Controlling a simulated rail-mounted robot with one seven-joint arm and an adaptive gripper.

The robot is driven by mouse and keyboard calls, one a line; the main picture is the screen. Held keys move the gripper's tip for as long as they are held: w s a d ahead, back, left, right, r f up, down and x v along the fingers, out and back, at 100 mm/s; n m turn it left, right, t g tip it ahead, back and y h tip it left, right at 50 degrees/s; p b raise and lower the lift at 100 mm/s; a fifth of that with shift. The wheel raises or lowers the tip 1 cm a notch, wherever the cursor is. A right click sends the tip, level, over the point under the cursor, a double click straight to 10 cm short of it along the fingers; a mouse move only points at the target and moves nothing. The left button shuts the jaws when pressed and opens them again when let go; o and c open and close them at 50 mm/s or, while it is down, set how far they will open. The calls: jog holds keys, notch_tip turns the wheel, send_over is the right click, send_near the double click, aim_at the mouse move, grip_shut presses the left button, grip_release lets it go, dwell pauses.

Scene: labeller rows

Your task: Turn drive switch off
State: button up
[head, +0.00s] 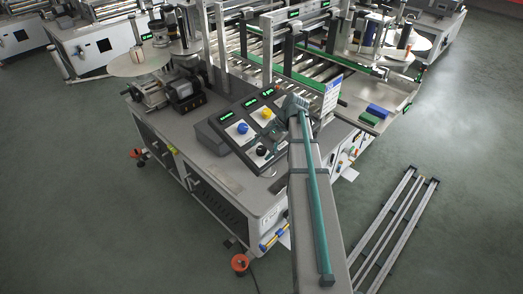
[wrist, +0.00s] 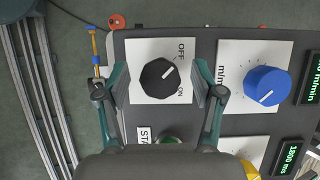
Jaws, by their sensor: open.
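The drive switch is a black round knob (wrist: 158,79) with a white pointer line, on a white plate (wrist: 141,50) marked OFF and ON. Its line points up and to the right in the wrist view, between the two words. My gripper (wrist: 160,86) is open, with one finger at each side of the knob. I cannot tell whether either finger touches it. My arm partly hides the gripper in the head view.
A blue knob (wrist: 267,86) with its own plate sits right of the switch in the wrist view. A green button (wrist: 170,140) and a yellow knob (wrist: 249,169) are close by. Green displays (wrist: 288,157) line the panel. Metal rails (head: 395,222) lie on the floor.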

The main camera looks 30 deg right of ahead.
jog(key=v, duration=1.1)
